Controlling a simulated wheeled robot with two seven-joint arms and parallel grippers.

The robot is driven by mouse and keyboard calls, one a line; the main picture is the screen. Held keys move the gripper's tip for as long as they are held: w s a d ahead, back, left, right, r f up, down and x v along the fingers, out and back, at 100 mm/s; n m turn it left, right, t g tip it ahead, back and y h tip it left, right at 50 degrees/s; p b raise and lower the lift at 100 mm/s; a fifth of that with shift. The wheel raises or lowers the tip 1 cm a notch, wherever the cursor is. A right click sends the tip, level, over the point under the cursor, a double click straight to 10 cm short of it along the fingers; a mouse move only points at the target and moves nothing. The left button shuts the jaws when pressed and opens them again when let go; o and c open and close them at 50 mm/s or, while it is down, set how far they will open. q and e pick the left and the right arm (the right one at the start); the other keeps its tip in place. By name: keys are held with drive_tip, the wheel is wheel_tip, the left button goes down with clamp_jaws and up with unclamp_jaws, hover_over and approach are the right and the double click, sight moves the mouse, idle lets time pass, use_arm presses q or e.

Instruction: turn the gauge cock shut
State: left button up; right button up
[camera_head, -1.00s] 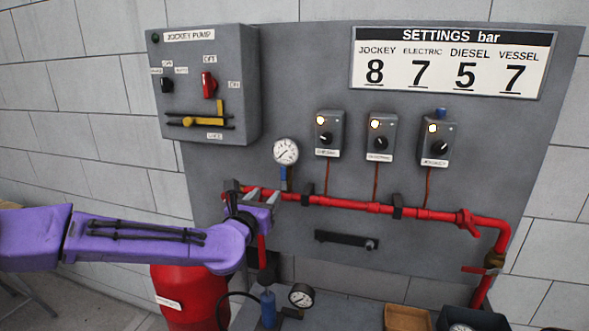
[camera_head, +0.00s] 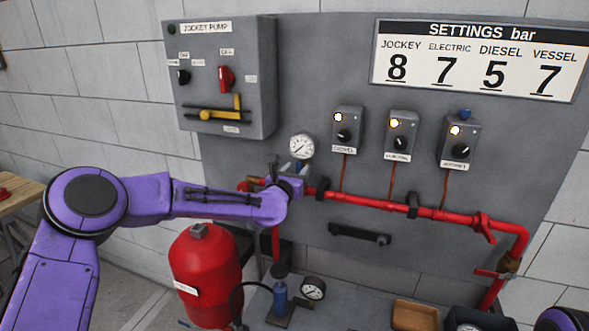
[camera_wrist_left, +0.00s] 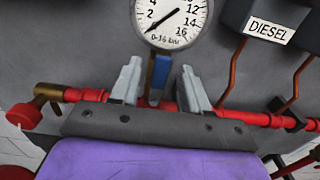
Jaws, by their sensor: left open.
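The round white gauge (camera_head: 302,146) is on the grey panel above the red pipe. It also shows in the left wrist view (camera_wrist_left: 172,18), its needle low on the left of the dial. The gauge cock's blue lever (camera_wrist_left: 159,72) is upright just under the gauge, in line with its stem. My left gripper (camera_wrist_left: 160,88) is open, one finger on each side of the lever in the picture. I cannot tell whether either finger touches it. In the head view my left gripper (camera_head: 292,172) is in front of the pipe and largely hides the cock. My right gripper is out of view.
The red pipe (camera_head: 380,204) runs right across the panel, close behind my gripper. Control boxes (camera_head: 348,129) hang right of the gauge, and the jockey pump box (camera_head: 222,78) is up left. A red tank (camera_head: 206,265) and a second gauge (camera_head: 313,288) are below.

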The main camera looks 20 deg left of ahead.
use_arm(q)
drive_tip(key=shift+d, duration=0.1)
clamp_jaws()
drive_tip(key=shift+f, duration=0.1)
drive_tip(key=shift+a+f+n+b, duration=0.2)
drive_tip(key=shift+n+b, duration=0.1)
drive_tip(key=shift+b, duration=0.4)
drive_tip(key=a+f+n+b, duration=0.5)
drive_tip(key=n+b, duration=1.2)
drive_tip(key=b, duration=1.5)
drive_tip(key=shift+w+n, duration=0.15)
drive_tip(key=shift+n, duration=0.15)
